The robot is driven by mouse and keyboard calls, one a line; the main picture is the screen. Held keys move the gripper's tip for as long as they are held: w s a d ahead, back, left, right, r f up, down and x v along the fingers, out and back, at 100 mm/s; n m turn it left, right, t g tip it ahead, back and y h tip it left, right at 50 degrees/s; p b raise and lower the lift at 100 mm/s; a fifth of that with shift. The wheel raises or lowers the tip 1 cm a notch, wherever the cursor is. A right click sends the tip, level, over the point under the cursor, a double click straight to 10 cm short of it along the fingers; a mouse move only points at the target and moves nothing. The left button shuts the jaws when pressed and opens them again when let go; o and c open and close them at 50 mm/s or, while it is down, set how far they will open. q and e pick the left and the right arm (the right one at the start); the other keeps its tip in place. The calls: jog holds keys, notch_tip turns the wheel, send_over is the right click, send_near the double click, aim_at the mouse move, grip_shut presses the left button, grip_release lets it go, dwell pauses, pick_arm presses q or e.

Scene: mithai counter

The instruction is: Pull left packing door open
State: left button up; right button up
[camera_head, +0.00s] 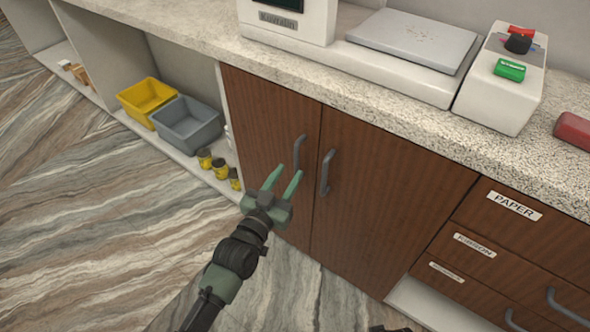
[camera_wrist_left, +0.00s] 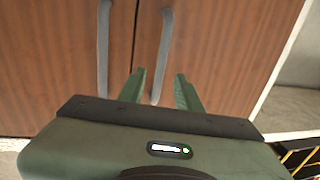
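The left packing door (camera_head: 262,125) is brown wood and shut, level with the right door (camera_head: 375,200). Its curved grey handle (camera_head: 303,145) stands near the right edge; the right door's handle (camera_head: 326,172) is just beside it. My left gripper (camera_head: 285,176) is open, with its green fingers pointing up at the left door near the lower end of its handle. In the left wrist view, a handle (camera_wrist_left: 163,50) shows between the two fingertips (camera_wrist_left: 160,74), and the other handle (camera_wrist_left: 103,45) lies to the left. I cannot tell whether the fingers touch the handle. My right gripper is not recognisable.
The speckled counter (camera_head: 390,112) above bears a scale (camera_head: 415,40) and a white device (camera_head: 500,85). Labelled drawers (camera_head: 510,230) adjoin on the right. An open shelf on the left holds a yellow bin (camera_head: 146,98), a grey bin (camera_head: 187,125) and small yellow cans (camera_head: 219,168). The floor in front is clear.

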aim_at(295, 163)
pick_arm(q)
jog(key=shift+x, duration=2.05)
pick_arm(e)
jog(key=shift+w+a+r, duration=0.1)
jog(key=shift+w+r, duration=0.15)
jog(key=shift+r, duration=0.3)
jog(key=shift+w+r, duration=0.25)
jog(key=shift+r, duration=0.3)
pick_arm(q)
grip_shut()
jog(key=shift+f, duration=0.1)
